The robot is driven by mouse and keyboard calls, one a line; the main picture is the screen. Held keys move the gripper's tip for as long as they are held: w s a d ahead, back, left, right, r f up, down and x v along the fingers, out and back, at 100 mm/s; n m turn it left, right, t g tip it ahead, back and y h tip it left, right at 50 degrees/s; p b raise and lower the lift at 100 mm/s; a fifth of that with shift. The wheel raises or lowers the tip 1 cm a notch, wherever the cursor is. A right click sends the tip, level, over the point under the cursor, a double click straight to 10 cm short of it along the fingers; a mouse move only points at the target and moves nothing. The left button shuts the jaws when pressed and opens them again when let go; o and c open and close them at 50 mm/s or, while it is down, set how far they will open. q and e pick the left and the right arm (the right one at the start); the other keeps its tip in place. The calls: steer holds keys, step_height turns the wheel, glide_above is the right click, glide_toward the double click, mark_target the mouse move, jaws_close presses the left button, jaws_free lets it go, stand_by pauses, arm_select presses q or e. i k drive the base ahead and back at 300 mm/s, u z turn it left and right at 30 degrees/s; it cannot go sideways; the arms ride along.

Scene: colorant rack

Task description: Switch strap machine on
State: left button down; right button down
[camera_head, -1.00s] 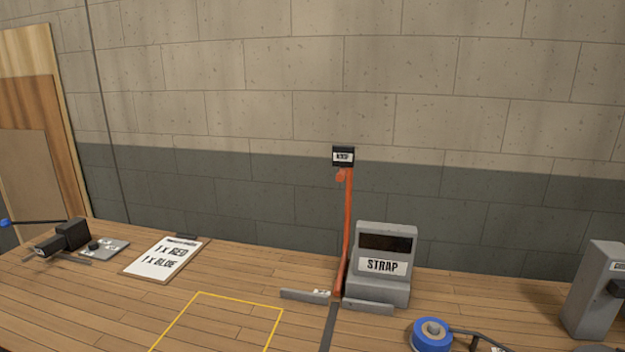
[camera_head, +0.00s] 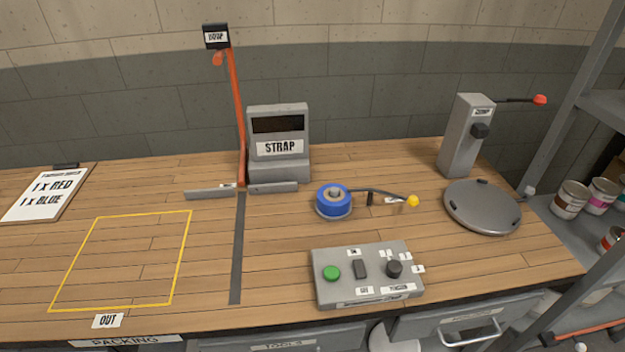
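The strap machine (camera_head: 278,170) is a grey unit with a dark, blank display and a STRAP label, standing at the back of the wooden bench. An orange strap arch (camera_head: 238,115) rises at its left, with a black labelled box (camera_head: 216,37) on top. A grey control panel (camera_head: 330,293) lies near the front edge. It carries a green button (camera_head: 331,273), a dark rocker switch (camera_head: 360,269) and a black knob (camera_head: 394,269). The small labels are too small to read surely. Neither gripper is in view.
A blue tape roll (camera_head: 333,201) with a yellow-tipped lever (camera_head: 412,201) sits mid-bench. A grey press (camera_head: 467,135) with a red-ended lever and a round grey plate (camera_head: 482,207) stand right. A clipboard (camera_head: 45,194) and yellow-outlined square (camera_head: 180,255) lie left. Shelves with cans (camera_head: 569,199) are at far right.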

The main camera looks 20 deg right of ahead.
mark_target(359, 270)
steer(key=z, duration=1)
steer(key=k, duration=0.6)
steer(key=u, duration=1)
